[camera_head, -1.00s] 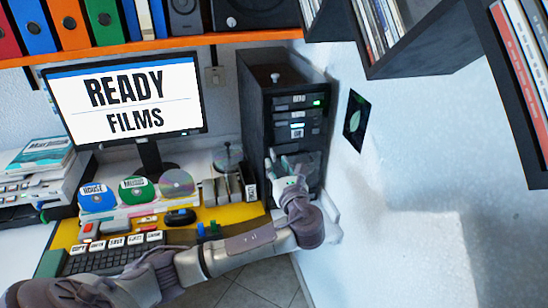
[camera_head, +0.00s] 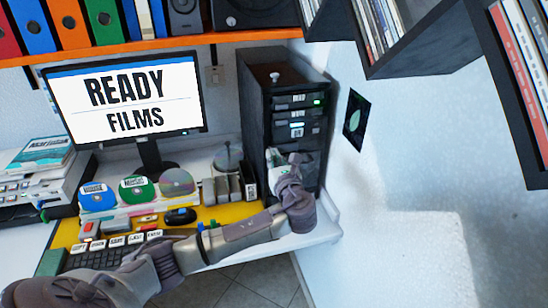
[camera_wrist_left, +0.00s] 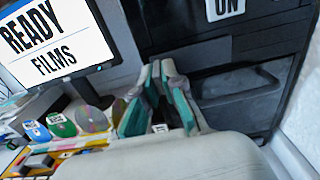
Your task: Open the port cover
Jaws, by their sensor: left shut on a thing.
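The black tower (camera_head: 297,80) stands at the back right of the desk. I take the dark grey panel low on its front to be the port cover (camera_wrist_left: 238,98); it has a curved recess along its top in the left wrist view. My left gripper (camera_head: 283,164) is in front of the tower's lower front. In the left wrist view the grey and teal fingers of the left gripper (camera_wrist_left: 161,75) are drawn together at the panel's left side, shut on its edge. The fingers hide the exact contact. My right gripper is not in view.
The monitor (camera_head: 127,95) reading "READY FILMS" stands left of the tower. Colored discs (camera_head: 137,189), a keyboard (camera_head: 95,258) and small boxes crowd the desk. A wall (camera_head: 420,170) lies close on the right, with shelves (camera_head: 425,55) above.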

